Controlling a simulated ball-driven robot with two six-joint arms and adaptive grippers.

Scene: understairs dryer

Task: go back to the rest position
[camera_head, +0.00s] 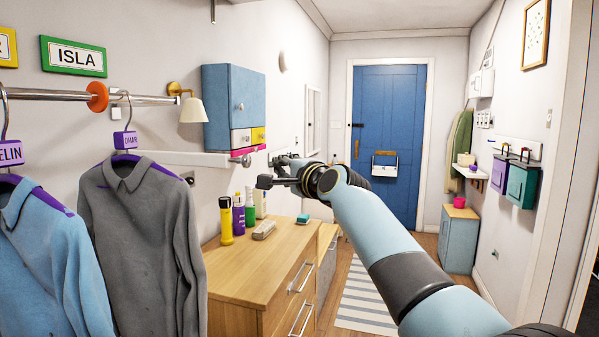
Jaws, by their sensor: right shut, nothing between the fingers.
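My right arm comes in from the lower right, light blue with dark bands. It reaches across the middle of the camera_head view. My right gripper (268,182) is at its far end, pointing left, shut and empty. It appears above the wooden chest of drawers (240,272) and in front of the white wall, under the blue wall cabinet (232,105). It appears apart from the bottles below it. My left gripper is not in view.
Several bottles (238,215) and a brush (264,230) stand or lie on the chest. Grey (140,240) and blue (40,265) shirts hang from a rail at left. A blue door (390,120) is at the back. A striped rug (368,295) lies on the floor.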

